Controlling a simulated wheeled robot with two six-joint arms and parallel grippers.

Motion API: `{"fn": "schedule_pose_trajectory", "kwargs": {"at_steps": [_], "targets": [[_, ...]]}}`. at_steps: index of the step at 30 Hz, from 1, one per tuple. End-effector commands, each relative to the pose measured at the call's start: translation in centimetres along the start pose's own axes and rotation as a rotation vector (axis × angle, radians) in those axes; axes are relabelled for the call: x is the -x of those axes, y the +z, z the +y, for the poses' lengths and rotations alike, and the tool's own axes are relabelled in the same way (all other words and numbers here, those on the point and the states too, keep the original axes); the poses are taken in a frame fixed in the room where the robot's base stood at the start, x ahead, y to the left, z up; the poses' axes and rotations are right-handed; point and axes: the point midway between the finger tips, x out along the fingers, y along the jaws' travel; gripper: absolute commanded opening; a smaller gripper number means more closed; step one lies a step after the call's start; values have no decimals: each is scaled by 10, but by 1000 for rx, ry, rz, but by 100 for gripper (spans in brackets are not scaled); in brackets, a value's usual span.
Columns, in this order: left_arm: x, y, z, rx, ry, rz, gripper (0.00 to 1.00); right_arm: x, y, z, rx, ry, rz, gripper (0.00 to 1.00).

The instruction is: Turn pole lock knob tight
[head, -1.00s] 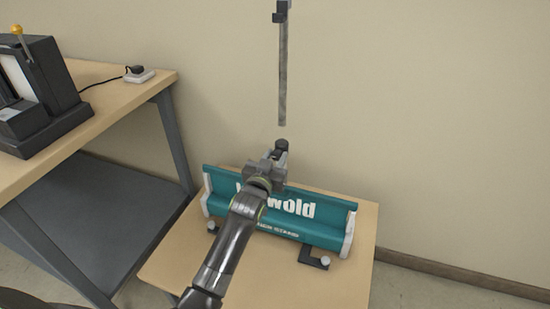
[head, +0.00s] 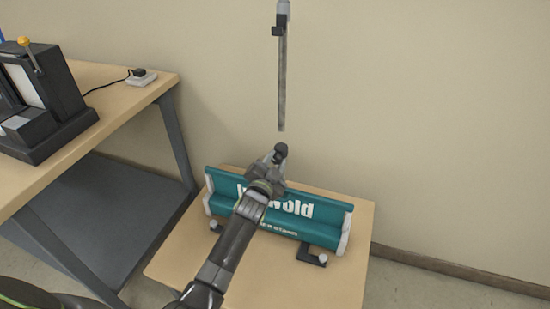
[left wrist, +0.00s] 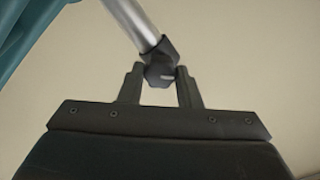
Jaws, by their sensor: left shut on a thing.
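The pole lock knob (left wrist: 160,76) is dark with a small pale mark. In the left wrist view it sits between the two fingertips of my left gripper (left wrist: 159,74), beside the end of a silver pole (left wrist: 132,22). In the head view my left gripper (head: 276,162) is at the dark collar (head: 281,150) above the teal banner stand base (head: 318,208). The jaws are shut on the knob, mostly hidden there by the gripper. A grey pole section (head: 282,90) rises above, with a dark clip (head: 279,31) near its top. My right gripper is not in view.
The base stands on a low wooden table (head: 318,290) against a beige wall. A taller bench (head: 115,98) at left holds a dark machine (head: 40,105) with a yellow-knobbed lever and a socket block (head: 142,77). The space right of the base is free.

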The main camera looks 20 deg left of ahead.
Motion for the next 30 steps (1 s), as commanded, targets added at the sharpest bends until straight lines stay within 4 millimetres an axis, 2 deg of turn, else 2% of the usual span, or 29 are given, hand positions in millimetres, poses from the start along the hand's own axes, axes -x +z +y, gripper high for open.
{"fn": "schedule_pose_trajectory", "kwargs": {"at_steps": [18, 30], "targets": [[0, 1, 3, -572, 2, -2, 8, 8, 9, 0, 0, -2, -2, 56], [0, 2, 4, -817, 2, -1, 8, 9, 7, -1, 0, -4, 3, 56]]}}
